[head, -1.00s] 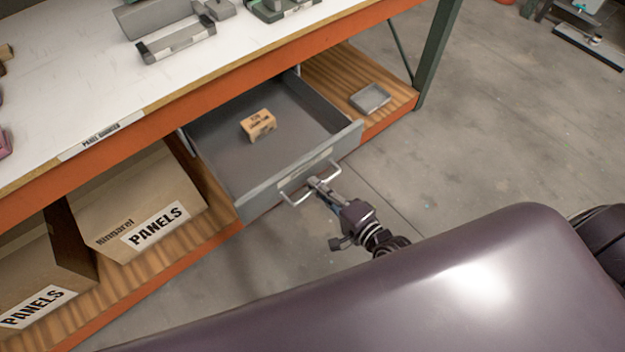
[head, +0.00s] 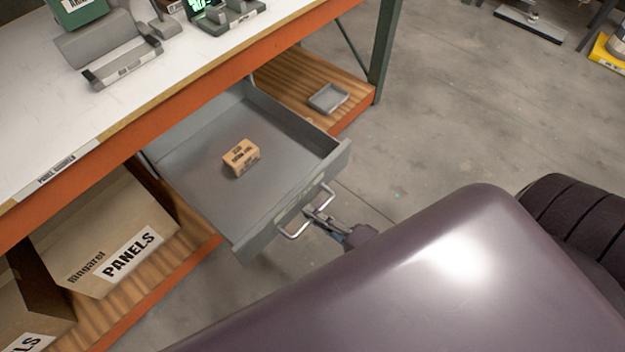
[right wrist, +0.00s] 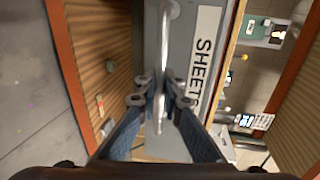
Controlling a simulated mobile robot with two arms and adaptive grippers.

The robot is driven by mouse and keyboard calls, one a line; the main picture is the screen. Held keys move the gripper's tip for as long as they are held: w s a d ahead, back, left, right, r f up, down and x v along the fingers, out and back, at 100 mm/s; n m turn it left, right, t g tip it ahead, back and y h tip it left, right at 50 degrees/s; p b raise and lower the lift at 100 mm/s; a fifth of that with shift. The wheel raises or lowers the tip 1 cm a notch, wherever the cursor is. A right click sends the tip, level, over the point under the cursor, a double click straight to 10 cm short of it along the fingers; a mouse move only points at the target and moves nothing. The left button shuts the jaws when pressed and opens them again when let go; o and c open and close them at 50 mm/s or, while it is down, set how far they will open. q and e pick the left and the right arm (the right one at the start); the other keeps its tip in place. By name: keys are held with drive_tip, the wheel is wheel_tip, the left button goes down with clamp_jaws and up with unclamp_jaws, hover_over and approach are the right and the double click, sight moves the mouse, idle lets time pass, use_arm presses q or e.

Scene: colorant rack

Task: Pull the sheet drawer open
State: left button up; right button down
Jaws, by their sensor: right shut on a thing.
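The grey sheet drawer (head: 205,190) stands well out from under the workbench in the head view. A small tan box (head: 240,158) lies inside it. The drawer's pale bar handle (head: 295,236) is on its front face. My right gripper (head: 312,212) is shut on the handle. In the right wrist view, my right gripper's fingers (right wrist: 162,98) close around the handle bar (right wrist: 163,60), beside a white label reading SHEETS (right wrist: 203,58). My left gripper is not in view.
The white-topped bench (head: 60,130) with an orange edge runs above the drawer. Cardboard PANELS boxes (head: 100,230) stand on the wooden shelf left of it. A small grey tray (head: 328,98) lies on the shelf to the right.

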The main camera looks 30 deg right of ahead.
drive_tip(key=c, duration=2.1)
unclamp_jaws()
drive_tip(key=v, duration=1.2)
drive_tip(key=shift+f, duration=0.1)
